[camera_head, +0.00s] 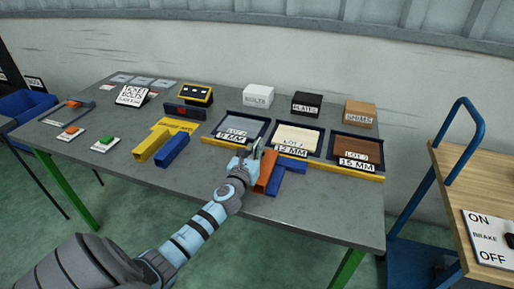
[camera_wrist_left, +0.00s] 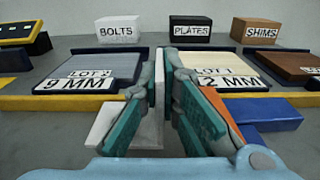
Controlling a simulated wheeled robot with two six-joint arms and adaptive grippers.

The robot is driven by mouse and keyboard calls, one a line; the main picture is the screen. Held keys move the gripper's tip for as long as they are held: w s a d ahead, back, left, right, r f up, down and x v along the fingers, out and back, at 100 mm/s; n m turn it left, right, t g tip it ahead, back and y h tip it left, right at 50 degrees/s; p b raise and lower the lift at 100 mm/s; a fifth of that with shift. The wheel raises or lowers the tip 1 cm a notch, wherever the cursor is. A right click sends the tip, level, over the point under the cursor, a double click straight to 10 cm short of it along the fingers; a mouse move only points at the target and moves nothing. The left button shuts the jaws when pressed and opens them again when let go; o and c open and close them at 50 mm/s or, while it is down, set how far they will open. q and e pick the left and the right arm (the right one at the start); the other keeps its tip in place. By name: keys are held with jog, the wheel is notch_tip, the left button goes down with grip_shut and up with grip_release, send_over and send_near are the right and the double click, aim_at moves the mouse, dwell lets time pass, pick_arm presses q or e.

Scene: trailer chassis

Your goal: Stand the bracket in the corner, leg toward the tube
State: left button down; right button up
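A light grey angled bracket (camera_wrist_left: 157,115) is between the fingers of my left gripper (camera_wrist_left: 160,95). Its upright plate lies between the teal pads, and a flat pale leg (camera_wrist_left: 105,122) shows left of the left finger. The gripper appears shut on the plate. In the head view my left gripper (camera_head: 257,150) is over the table, just left of an orange tube piece (camera_head: 267,177), and hides much of the bracket. The orange piece lies beside blue pieces (camera_head: 293,181). In the wrist view the right finger partly covers the orange piece (camera_wrist_left: 222,108). My right gripper is out of view.
Behind a yellow strip (camera_head: 340,170) stand trays marked 9 MM (camera_head: 257,126), 12 MM (camera_head: 318,138) and 15 MM (camera_head: 378,152). The front of the table (camera_head: 240,205) is mostly clear.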

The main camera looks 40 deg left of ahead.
pick_arm(q)
jog(key=c, duration=1.8)
grip_release()
jog(key=shift+r, duration=0.1)
jog(key=shift+r+p, duration=0.3)
jog(key=shift+p, duration=0.05)
jog(key=shift+r+p, duration=0.5)
jog(key=shift+r, duration=0.05)
jog(key=v, duration=1.2)
jog(key=shift+f, duration=0.25)
